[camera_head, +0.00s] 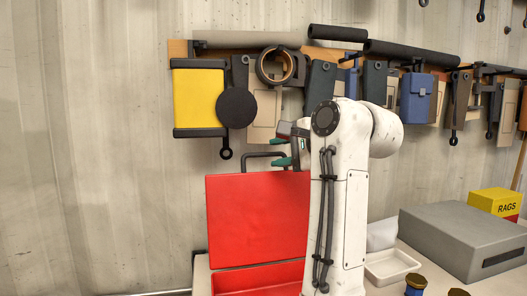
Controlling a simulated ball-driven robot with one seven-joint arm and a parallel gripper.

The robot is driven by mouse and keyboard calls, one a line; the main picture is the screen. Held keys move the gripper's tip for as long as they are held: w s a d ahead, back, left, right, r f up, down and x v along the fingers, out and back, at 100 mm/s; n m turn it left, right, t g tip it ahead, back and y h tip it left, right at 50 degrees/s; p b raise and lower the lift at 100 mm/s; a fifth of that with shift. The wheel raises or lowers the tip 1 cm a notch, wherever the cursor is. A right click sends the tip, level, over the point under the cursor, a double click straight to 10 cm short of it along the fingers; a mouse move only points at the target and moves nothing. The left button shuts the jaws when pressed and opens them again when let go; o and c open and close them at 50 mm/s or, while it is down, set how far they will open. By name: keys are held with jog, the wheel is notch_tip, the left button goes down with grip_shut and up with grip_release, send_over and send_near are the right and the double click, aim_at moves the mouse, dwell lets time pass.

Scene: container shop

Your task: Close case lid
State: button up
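The red case stands open on the table, with its lid (256,218) raised upright and facing me. The case's lower part (262,279) shows below the lid, cut by the bottom edge of the picture. A dark handle (262,154) rises above the lid's top edge. My gripper (281,151), with two green fingertips one above the other, is open at the right end of the handle. I cannot tell whether the fingers touch the handle or are only in line with it. My white arm hides the right side of the case.
A grey box (463,242), a yellow rags box (494,203) and a white tray (391,267) stand right of my arm. Small jars (415,284) are at the bottom edge. Tools, including a yellow case (198,97), hang on the wall behind.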

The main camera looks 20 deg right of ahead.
aim_at(266, 155)
jog(key=shift+p+x, duration=0.8)
jog(key=shift+x, duration=2.35)
grip_shut()
